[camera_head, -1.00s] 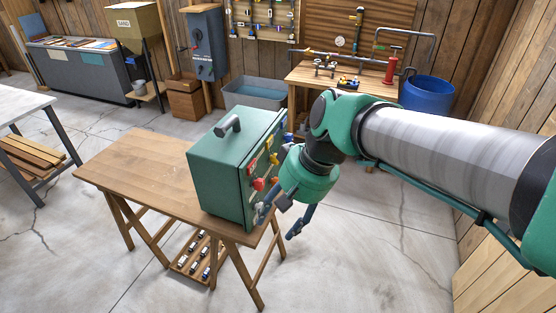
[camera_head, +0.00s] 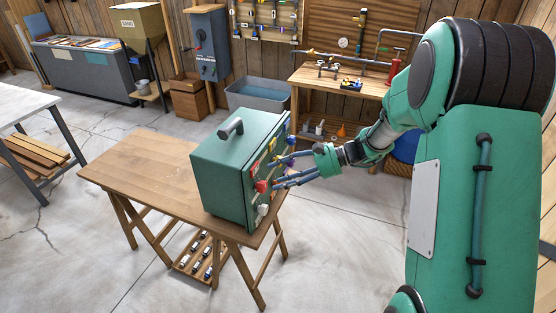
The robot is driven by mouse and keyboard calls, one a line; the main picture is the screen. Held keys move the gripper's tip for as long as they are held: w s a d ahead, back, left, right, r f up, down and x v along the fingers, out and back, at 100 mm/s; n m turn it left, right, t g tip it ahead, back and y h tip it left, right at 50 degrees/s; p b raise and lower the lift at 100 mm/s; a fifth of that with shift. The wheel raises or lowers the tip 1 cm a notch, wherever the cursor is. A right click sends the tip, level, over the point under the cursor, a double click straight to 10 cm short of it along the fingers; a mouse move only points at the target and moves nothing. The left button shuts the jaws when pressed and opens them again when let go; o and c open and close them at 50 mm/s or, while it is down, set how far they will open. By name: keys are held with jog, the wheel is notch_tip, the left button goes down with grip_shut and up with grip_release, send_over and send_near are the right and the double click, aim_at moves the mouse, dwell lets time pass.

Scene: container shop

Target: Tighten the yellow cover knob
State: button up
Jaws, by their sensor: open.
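A green metal box (camera_head: 228,172) with a dark top handle stands on the wooden trestle table. Its right-hand face carries several coloured knobs, seen at a steep angle. A small yellow part, which looks like the yellow cover knob (camera_head: 272,146), shows on the upper part of that face. A red knob (camera_head: 261,186) sits lower, and a pale knob (camera_head: 262,209) is near the bottom. My gripper (camera_head: 277,173) is open, its two fingers pointing left at this face, close to the knobs. I cannot tell whether the fingers touch anything; they partly hide the face.
The wooden table (camera_head: 150,173) is bare left of the box. A slatted shelf (camera_head: 190,262) with small items is under it. A grey tub (camera_head: 258,94) and a workbench (camera_head: 330,83) stand behind. My arm fills the right side.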

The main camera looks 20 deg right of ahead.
jog(key=w+d+f+m+t, duration=0.3)
jog(key=d+f+t, duration=0.1)
jog(key=d, duration=0.4)
jog(key=w+d+f+m+t, duration=0.3)
jog(key=d+f+t, duration=0.1)
jog(key=d, duration=0.4)
jog(key=shift+w+d+f+p, duration=0.25)
jog(key=shift+d+f+p, duration=0.05)
jog(key=shift+f, duration=0.3)
jog(key=shift+a, duration=0.1)
jog(key=b+x, duration=0.2)
jog(key=x, duration=1.1)
jog(key=shift+w+a, duration=0.25)
jog(key=c, duration=1.2)
